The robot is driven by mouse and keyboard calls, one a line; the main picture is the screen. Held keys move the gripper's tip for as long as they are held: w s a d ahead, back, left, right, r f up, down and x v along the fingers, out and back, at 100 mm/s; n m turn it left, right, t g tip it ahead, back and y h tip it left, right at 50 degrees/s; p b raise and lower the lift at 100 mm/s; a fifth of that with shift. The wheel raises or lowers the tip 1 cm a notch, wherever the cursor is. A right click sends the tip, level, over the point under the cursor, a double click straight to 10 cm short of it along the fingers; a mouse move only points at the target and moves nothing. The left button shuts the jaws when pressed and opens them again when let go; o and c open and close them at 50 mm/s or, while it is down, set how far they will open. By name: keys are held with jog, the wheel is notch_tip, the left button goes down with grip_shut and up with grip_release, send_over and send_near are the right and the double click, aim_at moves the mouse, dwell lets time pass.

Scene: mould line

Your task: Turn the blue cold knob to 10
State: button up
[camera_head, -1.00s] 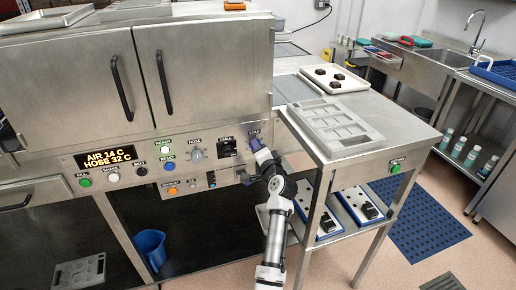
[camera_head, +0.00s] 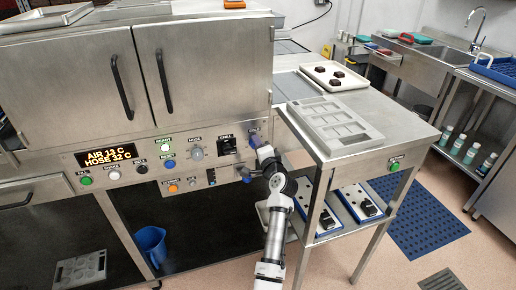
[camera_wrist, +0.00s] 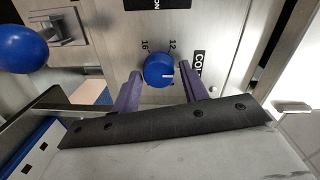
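The blue cold knob (camera_wrist: 153,79) is on the steel panel in the wrist view, beside a partly covered "COLD" label. Its white pointer line points to the right of the picture, past the printed "12"; "16" is printed at upper left. I cannot read a number where the line points. My gripper (camera_wrist: 161,76) has its purple fingers on either side of the knob, with gaps visible, so it is open around it. In the head view, my gripper (camera_head: 254,138) is at the right end of the control panel and hides most of the knob.
A display (camera_head: 107,157) reads AIR 13 C, HOSE 32 C. Several buttons and a grey knob (camera_head: 196,153) lie left on the panel. In the wrist view, a blue ball (camera_wrist: 20,48) is close at left. A steel table (camera_head: 380,130) with a mould (camera_head: 335,122) stands at right.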

jog(key=shift+o, duration=1.1)
jog(key=shift+s+f, duration=0.1)
jog(key=b+v, duration=0.3)
jog(key=v, duration=1)
jog(key=shift+s, duration=0.3)
jog(key=shift+d, duration=0.1)
